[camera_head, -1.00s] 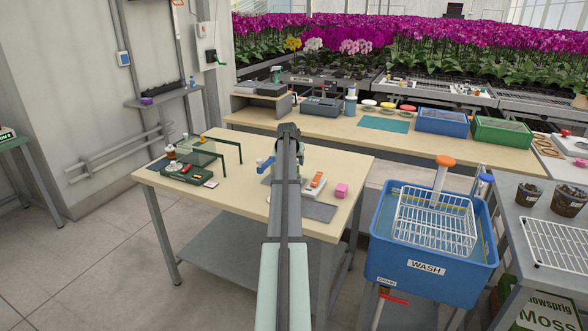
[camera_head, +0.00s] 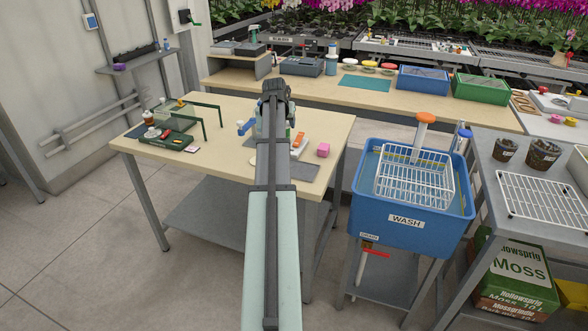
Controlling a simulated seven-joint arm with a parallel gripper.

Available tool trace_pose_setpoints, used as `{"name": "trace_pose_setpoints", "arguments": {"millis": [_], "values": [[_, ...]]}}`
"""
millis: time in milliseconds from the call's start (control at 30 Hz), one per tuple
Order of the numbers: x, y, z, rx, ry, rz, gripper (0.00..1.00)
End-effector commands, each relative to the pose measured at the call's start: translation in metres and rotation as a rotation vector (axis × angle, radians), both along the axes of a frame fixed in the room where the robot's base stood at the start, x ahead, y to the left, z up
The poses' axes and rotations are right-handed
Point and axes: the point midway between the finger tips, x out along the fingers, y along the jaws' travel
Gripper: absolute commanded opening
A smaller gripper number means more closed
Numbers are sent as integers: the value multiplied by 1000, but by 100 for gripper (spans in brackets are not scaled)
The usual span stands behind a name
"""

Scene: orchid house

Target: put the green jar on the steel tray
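I cannot make out a green jar for certain. A pale green shape (camera_head: 290,118) shows just right of my arm on the wooden table (camera_head: 225,108), mostly hidden by the arm. A flat grey piece (camera_head: 305,171) lies at the table's front edge beside the arm. I cannot tell whether it is the steel tray. My arm reaches out over this table and covers its middle. My gripper is hidden behind the arm, so its fingers and anything in them do not show.
A green tray (camera_head: 150,141) with small items and a green frame (camera_head: 206,122) stand on the table's left. A pink block (camera_head: 323,150) and an orange-and-white item (camera_head: 299,141) lie right of the arm. A blue wash tub (camera_head: 385,226) holds a white wire basket (camera_head: 412,188).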

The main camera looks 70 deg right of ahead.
Motion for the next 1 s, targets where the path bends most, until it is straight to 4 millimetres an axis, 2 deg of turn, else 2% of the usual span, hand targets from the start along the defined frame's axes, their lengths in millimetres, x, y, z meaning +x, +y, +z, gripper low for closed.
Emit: {"name": "trace_pose_setpoints", "arguments": {"millis": [33, 200, 600, 833, 1000], "values": [[-7, 16, -4, 3, 1, -1, 4], [-12, 29, -12, 15, 6, -2, 4], [-12, 29, -66, 24, 10, -3, 4], [-12, 29, -80, 23, 9, -2, 4], [-12, 29, -101, 24, 10, -3, 4]]}}
